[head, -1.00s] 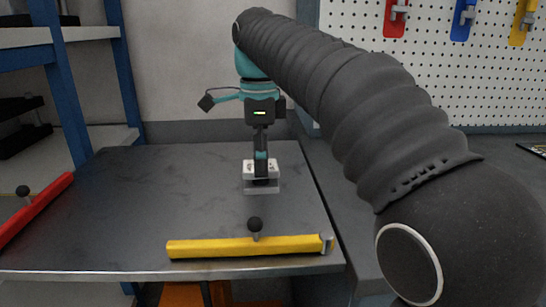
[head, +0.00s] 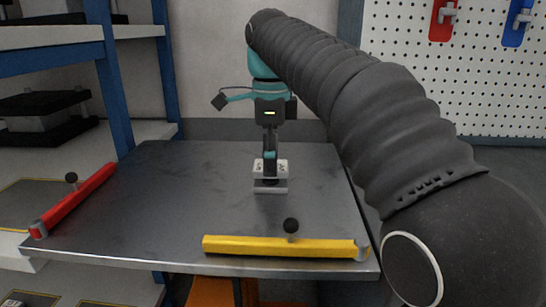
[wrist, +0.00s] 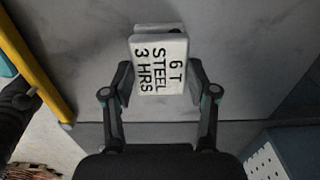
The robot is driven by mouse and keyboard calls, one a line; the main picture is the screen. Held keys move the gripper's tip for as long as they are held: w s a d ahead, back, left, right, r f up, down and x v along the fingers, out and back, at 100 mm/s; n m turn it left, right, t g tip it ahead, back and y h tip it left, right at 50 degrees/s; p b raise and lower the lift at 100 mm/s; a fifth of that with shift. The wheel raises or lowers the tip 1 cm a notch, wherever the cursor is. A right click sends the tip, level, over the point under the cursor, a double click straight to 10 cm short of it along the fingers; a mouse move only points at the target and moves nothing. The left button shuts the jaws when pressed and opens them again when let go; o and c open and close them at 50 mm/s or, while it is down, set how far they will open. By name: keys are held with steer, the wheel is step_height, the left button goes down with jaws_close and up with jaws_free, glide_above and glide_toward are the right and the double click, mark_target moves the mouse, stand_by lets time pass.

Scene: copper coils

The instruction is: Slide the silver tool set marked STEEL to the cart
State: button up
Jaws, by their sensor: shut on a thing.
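The silver tool set (head: 271,189) sits on the dark metal tabletop (head: 170,205), toward its right side. It has a white block on top, and in the wrist view the tool set (wrist: 158,65) reads "6 T STEEL 3 HRS". My gripper (head: 270,166) points straight down and is shut on it; in the wrist view one finger is on each side of the block. The underside of the tool set is hidden. I cannot tell which piece here is the cart.
A yellow bar (head: 260,246) with a black knob lies along the tabletop's front edge. A red bar (head: 75,199) with a knob lies along its left edge. A blue-posted shelf (head: 60,35) stands at left. A white pegboard (head: 410,80) with tools is at right.

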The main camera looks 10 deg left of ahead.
steer(key=shift+s+a, duration=0.25)
steer(key=shift+a, duration=1.65)
steer(key=shift+s+a, duration=0.2)
steer(key=shift+a, duration=1.75)
steer(key=shift+s+a, duration=0.25)
steer(key=shift+a, duration=1.65)
steer(key=o, duration=1.2)
steer(key=shift+o, duration=0.2)
